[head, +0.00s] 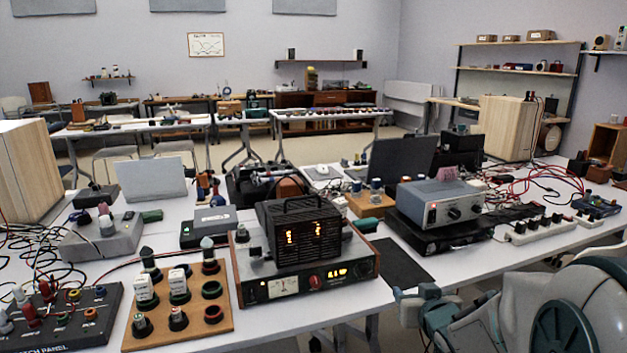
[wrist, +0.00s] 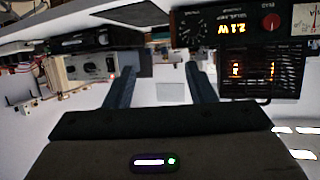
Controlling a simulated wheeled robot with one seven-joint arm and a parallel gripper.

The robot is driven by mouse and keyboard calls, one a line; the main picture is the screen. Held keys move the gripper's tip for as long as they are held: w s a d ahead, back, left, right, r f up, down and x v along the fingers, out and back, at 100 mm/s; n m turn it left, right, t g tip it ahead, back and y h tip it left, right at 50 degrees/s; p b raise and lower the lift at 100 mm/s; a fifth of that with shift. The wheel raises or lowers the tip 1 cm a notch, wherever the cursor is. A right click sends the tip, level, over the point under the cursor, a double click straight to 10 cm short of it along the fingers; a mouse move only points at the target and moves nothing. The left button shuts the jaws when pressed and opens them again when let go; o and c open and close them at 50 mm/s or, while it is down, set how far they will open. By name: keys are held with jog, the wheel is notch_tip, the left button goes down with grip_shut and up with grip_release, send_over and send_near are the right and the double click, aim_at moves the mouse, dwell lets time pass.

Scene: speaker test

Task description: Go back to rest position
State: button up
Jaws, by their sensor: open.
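My gripper (wrist: 158,72) is open in the wrist view, with its two dark fingers apart and nothing between them. In the head view my gripper (head: 415,296) shows at the lower right, in front of the table's near edge, with my arm behind it. It is apart from the things on the table. The wrist picture shows the scene upside down.
A grey power supply (head: 440,204) stands at the right. A dark mat (head: 402,265) lies bare near the edge.

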jog(key=s+a+r+g+p, duration=0.3)
jog(key=s+r+g+p, duration=0.2)
jog(key=s, duration=0.6)
jog(key=s+a+r+g+p, duration=0.3)
jog(key=s+r+g+p, duration=0.3)
jog(key=s+r+p, duration=0.4)
jog(key=shift+s+a+r+m+p, duration=0.3)
jog(key=shift+s+a+r, duration=0.1)
jog(key=shift+r, duration=0.1)
jog(key=shift+d, duration=0.1)
dwell(1.0)
